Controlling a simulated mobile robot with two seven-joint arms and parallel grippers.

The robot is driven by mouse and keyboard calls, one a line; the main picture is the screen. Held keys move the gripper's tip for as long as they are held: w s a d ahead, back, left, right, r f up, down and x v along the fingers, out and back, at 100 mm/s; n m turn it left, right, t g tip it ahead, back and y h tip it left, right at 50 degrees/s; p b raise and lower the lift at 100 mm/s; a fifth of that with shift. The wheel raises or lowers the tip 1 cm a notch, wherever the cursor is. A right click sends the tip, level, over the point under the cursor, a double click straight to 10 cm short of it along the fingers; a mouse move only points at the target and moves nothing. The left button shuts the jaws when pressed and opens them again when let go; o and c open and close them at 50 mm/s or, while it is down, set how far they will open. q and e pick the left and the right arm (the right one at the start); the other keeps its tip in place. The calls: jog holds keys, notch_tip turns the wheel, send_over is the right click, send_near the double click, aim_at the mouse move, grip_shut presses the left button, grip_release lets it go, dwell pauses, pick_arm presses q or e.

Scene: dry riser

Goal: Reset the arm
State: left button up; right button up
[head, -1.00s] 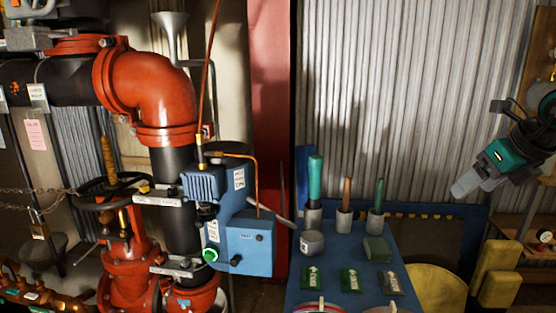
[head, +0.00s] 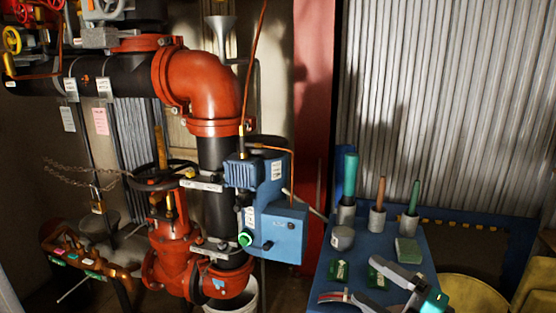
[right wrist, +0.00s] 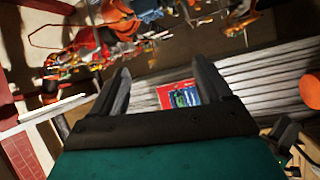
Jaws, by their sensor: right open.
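My right gripper (head: 372,287) is at the bottom right of the head view, low over the front of the blue table (head: 388,243). Its two grey fingers are spread apart, with nothing seen between them. In the right wrist view the open fingers (right wrist: 160,90) point out over the room, apart and empty. My left gripper is not in either view.
The blue table holds several upright handled tools (head: 347,190), a grey round container (head: 343,237) and green packets (head: 340,272). Left of it stand a red pipe elbow (head: 205,90), a blue pump box (head: 283,230) and a red valve (head: 172,240). Corrugated metal (head: 450,110) stands behind.

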jog(key=s+f+m+g+h, duration=0.1)
jog(key=s+f+m+h, duration=0.5)
jog(key=f+m, duration=0.5)
jog(key=s+f+m+g+h, duration=0.2)
jog(key=s+f+m+h, duration=0.3)
jog(key=s+f+m, duration=0.5)
notch_tip(320, 180, down, 3)
jog(key=shift+s+f+m+h, duration=0.1)
jog(key=shift+s+m+h, duration=0.3)
